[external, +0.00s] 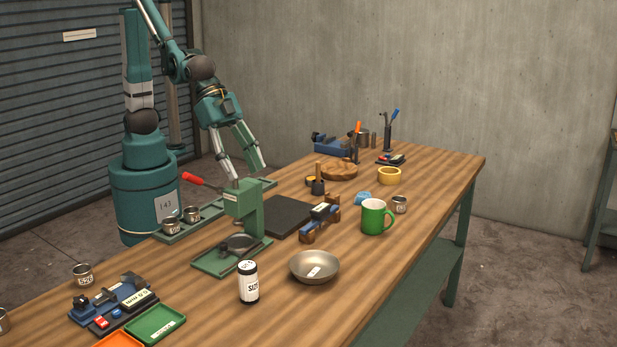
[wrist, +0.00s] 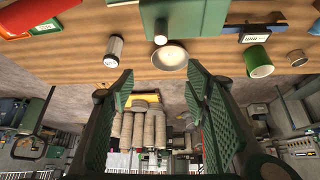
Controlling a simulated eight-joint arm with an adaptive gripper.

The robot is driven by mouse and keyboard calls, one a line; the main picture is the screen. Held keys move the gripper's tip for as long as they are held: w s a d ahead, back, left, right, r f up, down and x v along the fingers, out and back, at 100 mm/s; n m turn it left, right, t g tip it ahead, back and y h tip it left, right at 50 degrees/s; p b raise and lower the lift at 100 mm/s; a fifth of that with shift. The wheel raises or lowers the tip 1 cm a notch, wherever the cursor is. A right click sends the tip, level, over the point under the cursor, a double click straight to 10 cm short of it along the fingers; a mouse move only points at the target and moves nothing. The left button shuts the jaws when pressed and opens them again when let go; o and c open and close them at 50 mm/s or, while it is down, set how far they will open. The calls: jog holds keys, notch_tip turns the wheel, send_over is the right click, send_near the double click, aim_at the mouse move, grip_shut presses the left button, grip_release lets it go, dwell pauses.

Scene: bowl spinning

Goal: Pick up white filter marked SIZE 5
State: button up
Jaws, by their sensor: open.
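The white filter (external: 248,284) is a white cylinder with dark bands and dark lettering; I can read part of "SIZE" but not the number. It stands upright near the table's front edge, left of the metal bowl (external: 314,267). In the wrist view the filter (wrist: 114,50) shows at the upper left, outside my fingers, with the bowl (wrist: 170,58) to its right. My gripper (external: 243,172) is open and empty, with its fingers pointing down above the far side of the table, well behind the filter. In the wrist view my gripper (wrist: 160,90) shows two green pads spread apart.
A green press (external: 243,210) with a red-handled lever stands between my gripper and the filter. A green mug (external: 374,217) stands right of the bowl. A green tray (external: 155,325) lies left of the filter. Bare wood surrounds the filter on the wooden table (external: 210,310).

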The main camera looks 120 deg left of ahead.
jog(key=w+d+f+p, duration=0.1)
jog(key=w+d+f, duration=0.45)
jog(key=d, duration=0.25)
jog(key=p, duration=0.1)
send_near(245, 264)
jog(key=x, duration=0.4)
jog(key=shift+r+m, duration=0.15)
jog(key=shift+m, duration=0.25)
jog(key=shift+x, duration=1.25)
jog(key=shift+x, duration=2.6)
jog(key=shift+s, duration=0.1)
